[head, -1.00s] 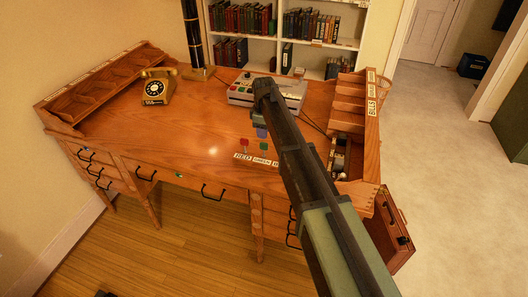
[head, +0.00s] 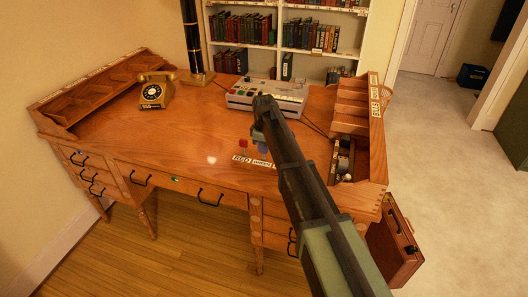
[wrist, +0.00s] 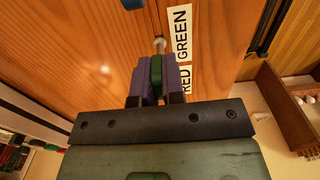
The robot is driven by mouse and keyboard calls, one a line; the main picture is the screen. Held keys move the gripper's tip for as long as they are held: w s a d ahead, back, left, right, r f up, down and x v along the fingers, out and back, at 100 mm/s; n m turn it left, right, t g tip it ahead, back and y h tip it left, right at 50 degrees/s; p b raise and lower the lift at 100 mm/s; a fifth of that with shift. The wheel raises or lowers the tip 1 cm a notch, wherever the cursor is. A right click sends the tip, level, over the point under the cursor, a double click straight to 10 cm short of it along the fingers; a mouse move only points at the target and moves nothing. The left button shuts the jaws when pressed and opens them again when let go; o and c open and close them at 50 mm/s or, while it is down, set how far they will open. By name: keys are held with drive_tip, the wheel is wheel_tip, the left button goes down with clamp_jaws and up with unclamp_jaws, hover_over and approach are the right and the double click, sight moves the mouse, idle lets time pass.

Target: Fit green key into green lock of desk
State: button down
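The desk (head: 185,125) stands in front of me. A green lock (head: 174,179) shows on the desk's front edge, above the middle drawer. My gripper (head: 262,148) is low over the desk top near the front, beside the upright red key (head: 243,143). In the wrist view its two blue-purple fingers (wrist: 156,84) press on both sides of the green key (wrist: 156,70). The key's metal end (wrist: 160,45) points at the desk top; I cannot tell whether it still touches there. In the head view the fingers and arm hide the green key.
RED and GREEN labels (head: 252,161) lie before the keys. A grey console (head: 270,95) and a gold telephone (head: 155,92) stand farther back. Organizers rise along the left and right edges. A briefcase (head: 396,245) stands on the floor at right. The desk's left middle is clear.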

drive_tip(key=shift+r+p, duration=2)
drive_tip(key=shift+r, duration=0.05)
wheel_tip(320, 180, up, 8)
drive_tip(key=p, duration=0.8)
drive_tip(key=shift+a, duration=0.15)
